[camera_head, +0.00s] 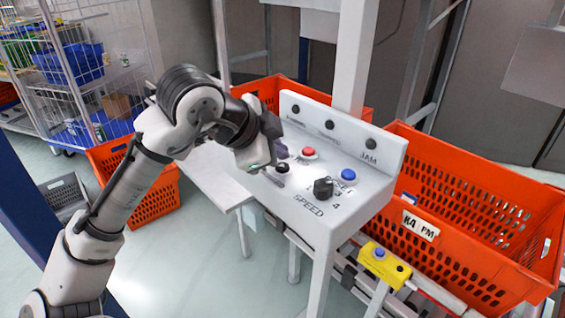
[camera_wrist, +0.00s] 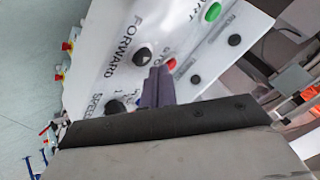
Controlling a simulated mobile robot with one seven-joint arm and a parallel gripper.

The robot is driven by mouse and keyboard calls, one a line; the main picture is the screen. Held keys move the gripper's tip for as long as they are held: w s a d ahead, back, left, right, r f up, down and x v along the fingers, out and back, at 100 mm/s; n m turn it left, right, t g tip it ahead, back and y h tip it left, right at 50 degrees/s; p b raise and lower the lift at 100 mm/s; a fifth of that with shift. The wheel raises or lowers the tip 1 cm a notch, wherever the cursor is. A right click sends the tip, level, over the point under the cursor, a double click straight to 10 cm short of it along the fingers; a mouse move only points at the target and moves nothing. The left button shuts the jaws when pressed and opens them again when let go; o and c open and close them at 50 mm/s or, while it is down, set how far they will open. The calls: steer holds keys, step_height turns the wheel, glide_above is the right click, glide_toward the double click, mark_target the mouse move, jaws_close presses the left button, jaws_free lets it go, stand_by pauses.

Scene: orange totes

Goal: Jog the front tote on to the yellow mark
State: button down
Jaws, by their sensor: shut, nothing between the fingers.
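A large orange tote (camera_head: 437,255) with a white label stands at the right beside the white control panel (camera_head: 300,198). My gripper (camera_head: 274,172) is over the panel's left part. In the wrist view its dark fingers (camera_wrist: 159,82) are shut and empty, pointing at the panel between the black FORWARD knob (camera_wrist: 141,55) and the red STOP button (camera_wrist: 171,63). Contact with the panel cannot be told. The black SPEED knob (camera_head: 322,187) and a blue button (camera_head: 348,175) are to the right. I cannot make out a yellow mark.
A green button (camera_wrist: 213,11) lies beyond the red one. A yellow box (camera_head: 384,264) with a blue and a black button is fixed below the panel's right side. Other orange totes stand behind the panel (camera_head: 262,88) and on the left (camera_head: 150,205). A post rises behind the panel.

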mark_target(278, 169)
step_height(278, 169, up, 5)
steer(key=p, duration=0.4)
steer(key=shift+r, duration=0.1)
stand_by(0.7)
